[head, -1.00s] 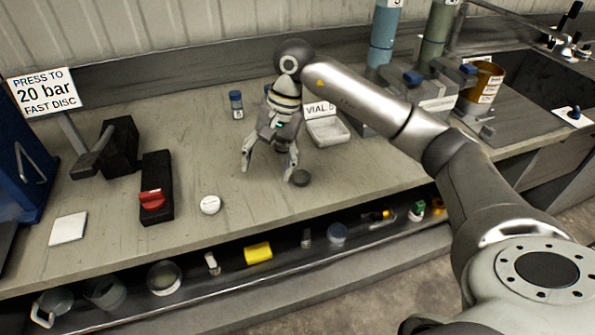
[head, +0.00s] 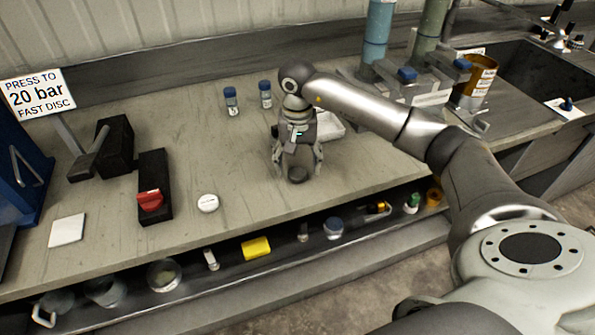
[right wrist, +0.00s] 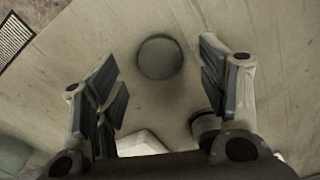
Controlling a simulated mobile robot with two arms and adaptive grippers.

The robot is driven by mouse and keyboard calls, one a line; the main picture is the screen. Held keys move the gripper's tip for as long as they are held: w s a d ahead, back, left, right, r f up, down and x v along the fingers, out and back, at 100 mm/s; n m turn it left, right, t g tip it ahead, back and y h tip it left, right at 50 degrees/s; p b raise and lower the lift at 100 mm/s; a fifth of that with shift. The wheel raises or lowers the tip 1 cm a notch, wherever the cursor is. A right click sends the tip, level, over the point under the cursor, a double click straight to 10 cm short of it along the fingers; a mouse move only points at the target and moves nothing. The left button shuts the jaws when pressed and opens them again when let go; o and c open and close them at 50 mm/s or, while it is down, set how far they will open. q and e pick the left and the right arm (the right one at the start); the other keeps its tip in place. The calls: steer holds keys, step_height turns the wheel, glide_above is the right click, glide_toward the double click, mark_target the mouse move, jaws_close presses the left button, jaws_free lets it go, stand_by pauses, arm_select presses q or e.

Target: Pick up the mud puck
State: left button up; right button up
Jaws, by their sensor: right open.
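The mud puck (head: 297,175) appears to be the small dark grey disc lying flat near the front of the bench. In the right wrist view the puck (right wrist: 159,57) shows whole, with a gap between it and each finger. My right gripper (head: 297,168) points down over it, open and empty, with one finger to each side. The open right gripper (right wrist: 160,65) also shows in the wrist view. I cannot tell how high the fingertips are above the bench. My left gripper is not in view.
A white tray (head: 330,127) stands just behind my right gripper. In the wrist view a dark round object (right wrist: 205,125) is partly hidden by a finger. Two blue-capped vials (head: 231,101) (head: 265,94) stand further back. A white disc (head: 208,203) lies left on clear bench.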

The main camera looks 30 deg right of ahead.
mark_target(298, 175)
steer(key=shift+f, duration=1.35)
steer(key=c, duration=1.1)
steer(key=shift+r, duration=0.15)
